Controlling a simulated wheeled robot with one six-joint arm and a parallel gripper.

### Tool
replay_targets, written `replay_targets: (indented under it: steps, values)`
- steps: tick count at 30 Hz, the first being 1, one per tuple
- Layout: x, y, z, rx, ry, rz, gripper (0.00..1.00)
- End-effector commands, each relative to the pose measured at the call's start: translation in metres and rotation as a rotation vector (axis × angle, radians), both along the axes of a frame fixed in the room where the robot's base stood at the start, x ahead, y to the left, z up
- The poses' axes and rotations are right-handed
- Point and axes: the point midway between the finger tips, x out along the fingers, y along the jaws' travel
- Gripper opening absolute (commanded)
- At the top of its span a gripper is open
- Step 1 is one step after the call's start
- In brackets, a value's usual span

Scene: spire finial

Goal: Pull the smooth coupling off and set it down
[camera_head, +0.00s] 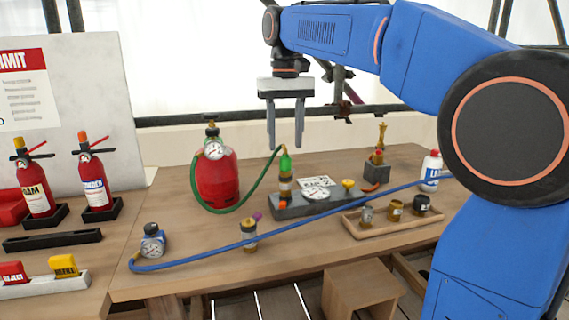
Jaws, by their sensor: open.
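My gripper (285,146) is open and empty, pointing down with its two fingers apart. It hangs above a green coupling (285,164), to which a green hose (258,182) runs. This coupling stands upright on a fitting with orange and pale bands (285,186) on a dark grey block (292,208). The fingertips appear just above or level with its top; the depth between them is hard to judge. Other small fittings, brass and dark, stand in a wooden tray (380,229) at right. I cannot tell from this view which part is the smooth coupling.
A red cylinder with a gauge (217,176) stands left of the block. A white bottle (431,171) stands at right. Bare bench (180,284) shows at front left.

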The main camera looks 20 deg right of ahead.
Motion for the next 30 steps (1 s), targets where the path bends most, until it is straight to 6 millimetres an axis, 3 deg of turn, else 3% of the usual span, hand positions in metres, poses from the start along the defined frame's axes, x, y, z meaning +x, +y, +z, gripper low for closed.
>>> replay_targets:
  steps: [15,30]
  values:
    - [0.000,0.000,-0.056,0.000,0.001,0.000,0.44]
    - [0.000,0.000,-0.065,0.000,0.000,0.000,0.44]
